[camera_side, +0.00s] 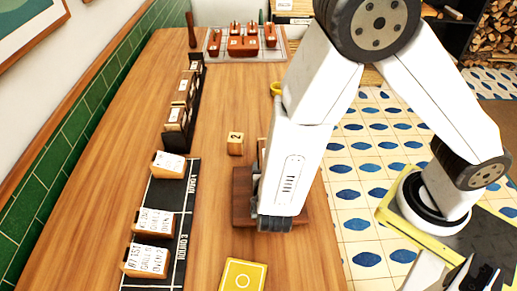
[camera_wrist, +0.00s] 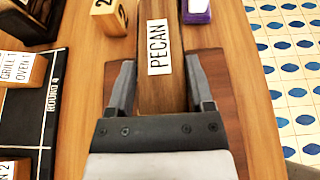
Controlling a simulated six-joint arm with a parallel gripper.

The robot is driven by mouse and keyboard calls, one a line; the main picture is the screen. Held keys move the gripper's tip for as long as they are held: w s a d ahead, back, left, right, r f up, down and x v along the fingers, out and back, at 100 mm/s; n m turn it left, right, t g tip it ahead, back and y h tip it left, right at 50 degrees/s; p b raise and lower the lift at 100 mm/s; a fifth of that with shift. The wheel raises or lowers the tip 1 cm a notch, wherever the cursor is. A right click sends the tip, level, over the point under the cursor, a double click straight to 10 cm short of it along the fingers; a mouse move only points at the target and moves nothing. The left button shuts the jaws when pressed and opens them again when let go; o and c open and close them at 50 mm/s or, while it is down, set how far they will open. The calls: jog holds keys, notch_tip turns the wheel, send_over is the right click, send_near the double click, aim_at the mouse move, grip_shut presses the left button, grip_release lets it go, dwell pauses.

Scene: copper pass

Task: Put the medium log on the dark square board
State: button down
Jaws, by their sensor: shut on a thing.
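A long brown log (camera_wrist: 158,95) with a white label reading PECAN lies between the two fingers of my gripper (camera_wrist: 160,68) in the wrist view. My gripper is shut on it. The dark square board (camera_wrist: 233,105) shows below the log and fingers, on both sides of them. It also shows in the side view (camera_side: 242,188), partly covered by my arm. The log is over the board and sticks out past its far edge; I cannot tell whether it touches the board. In the side view my arm hides the fingers and most of the log.
A small wooden block marked 2 (camera_side: 235,143) stands just beyond the board. A black mat (camera_side: 181,228) with several labelled blocks lies to the left. A yellow card (camera_side: 243,275) lies nearer. A purple object (camera_wrist: 196,12) stands beyond the board at right.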

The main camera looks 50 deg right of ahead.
jog(key=shift+f, duration=0.55)
jog(key=shift+f, duration=0.1)
grip_release()
jog(key=shift+s+a+r, duration=0.15)
jog(key=shift+r, duration=0.05)
jog(key=shift+v, duration=3.5)
